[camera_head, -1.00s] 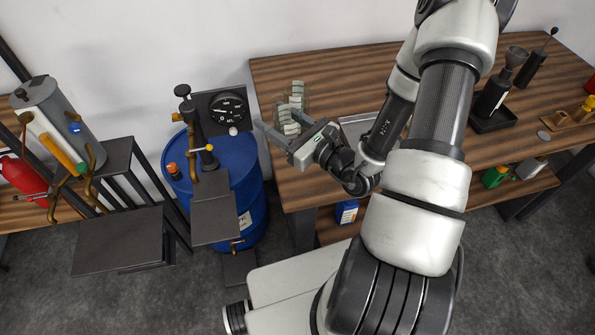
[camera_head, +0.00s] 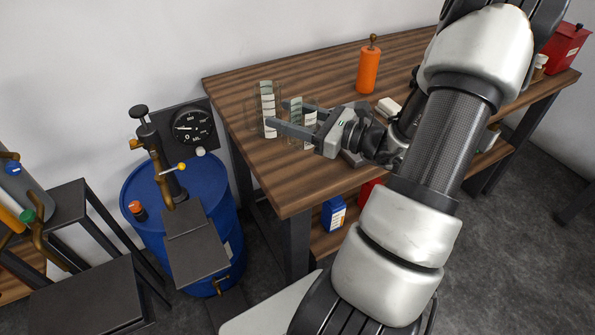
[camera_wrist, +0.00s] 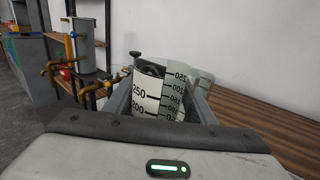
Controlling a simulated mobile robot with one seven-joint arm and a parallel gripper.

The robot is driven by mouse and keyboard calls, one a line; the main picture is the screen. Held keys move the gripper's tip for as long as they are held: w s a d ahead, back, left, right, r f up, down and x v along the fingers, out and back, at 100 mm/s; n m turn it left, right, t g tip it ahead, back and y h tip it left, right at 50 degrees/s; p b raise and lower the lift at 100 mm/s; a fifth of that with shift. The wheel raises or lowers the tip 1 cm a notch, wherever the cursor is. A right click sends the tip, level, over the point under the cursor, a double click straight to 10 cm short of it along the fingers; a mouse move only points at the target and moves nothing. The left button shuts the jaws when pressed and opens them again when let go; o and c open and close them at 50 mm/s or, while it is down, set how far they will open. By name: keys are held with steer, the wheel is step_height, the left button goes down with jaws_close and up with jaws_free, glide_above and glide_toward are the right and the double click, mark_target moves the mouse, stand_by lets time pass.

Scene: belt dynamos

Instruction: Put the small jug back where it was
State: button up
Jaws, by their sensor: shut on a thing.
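My gripper (camera_head: 277,113) is shut on a clear small jug (camera_head: 296,118) with pale scale strips, over the left end of the wooden table (camera_head: 240,92). The jug looks upright; I cannot tell whether its base touches the table. In the wrist view the small jug (camera_wrist: 147,95) stands between the fingers, with marks 250 and 200 facing me. A taller clear graduated vessel (camera_head: 267,100) stands just left of the fingertips in the head view. Their outlines come close, and I cannot tell whether they touch.
An orange bottle (camera_head: 369,70) stands farther back on the table. A white object (camera_head: 388,107) lies near my wrist. A blue barrel (camera_head: 150,205) with a gauge (camera_head: 193,127) above it is left of the table. The table's back left is clear.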

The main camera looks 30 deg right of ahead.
step_height(320, 180, down, 9)
steer(key=shift+r+b, duration=0.1)
steer(key=shift+b, duration=0.6)
steer(key=shift+f, duration=0.25)
steer(key=o, duration=1.3)
steer(key=shift+r, duration=0.35)
steer(key=v, duration=1.2)
steer(key=shift+f, duration=0.2)
